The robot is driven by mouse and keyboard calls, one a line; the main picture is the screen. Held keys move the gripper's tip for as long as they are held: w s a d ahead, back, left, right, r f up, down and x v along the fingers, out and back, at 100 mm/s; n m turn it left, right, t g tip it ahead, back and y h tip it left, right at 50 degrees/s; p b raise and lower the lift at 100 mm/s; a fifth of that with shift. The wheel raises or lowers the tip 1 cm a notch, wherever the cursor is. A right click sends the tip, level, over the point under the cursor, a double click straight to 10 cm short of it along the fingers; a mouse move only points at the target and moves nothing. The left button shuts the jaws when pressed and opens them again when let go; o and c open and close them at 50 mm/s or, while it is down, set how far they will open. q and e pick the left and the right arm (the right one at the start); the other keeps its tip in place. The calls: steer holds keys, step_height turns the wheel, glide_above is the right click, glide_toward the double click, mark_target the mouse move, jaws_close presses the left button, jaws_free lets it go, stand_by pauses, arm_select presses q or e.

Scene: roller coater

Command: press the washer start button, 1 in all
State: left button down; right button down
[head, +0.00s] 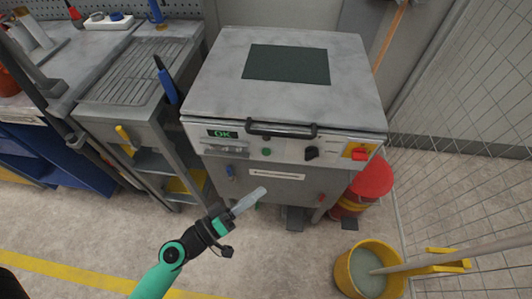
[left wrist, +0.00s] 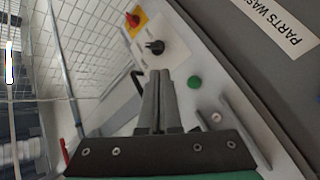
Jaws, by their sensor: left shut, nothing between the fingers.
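The parts washer (head: 215,85) is a grey cabinet with a lid and a front control panel. A round green button (head: 266,151) sits on that panel, between a lit "OK" display (head: 222,134) and a black knob (head: 312,153). My left gripper (head: 263,190) is shut and empty, in front of the washer and below the button in the head view. In the left wrist view, the shut fingers (left wrist: 158,75) point at the panel, with the green button (left wrist: 194,82) just right of their tips, apart from them. My right gripper is not in view.
A red switch on a yellow plate (head: 357,152) is at the panel's right. A black lid handle (head: 281,130) is above the button. A yellow bucket (head: 345,275), a red bin (head: 372,178) and a wire fence (head: 470,90) stand at right. A workbench (head: 145,75) is at left.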

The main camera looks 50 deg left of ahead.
mark_target(266, 153)
arm_select(q)
steer(key=w+a, duration=0.5)
steer(key=w, duration=0.1)
steer(key=shift+w+a+p, duration=0.3)
steer(key=shift+a, duration=0.1)
steer(key=shift+w+a, duration=0.1)
stand_by(1.8)
steer(key=shift+w+a, duration=0.2)
steer(key=shift+w+a+b, duration=0.3)
steer(key=shift+w+b, duration=0.05)
steer(key=shift+b, duration=0.05)
stand_by(0.8)
steer(key=shift+s+d, duration=0.6)
steer(key=shift+s, duration=0.05)
stand_by(0.3)
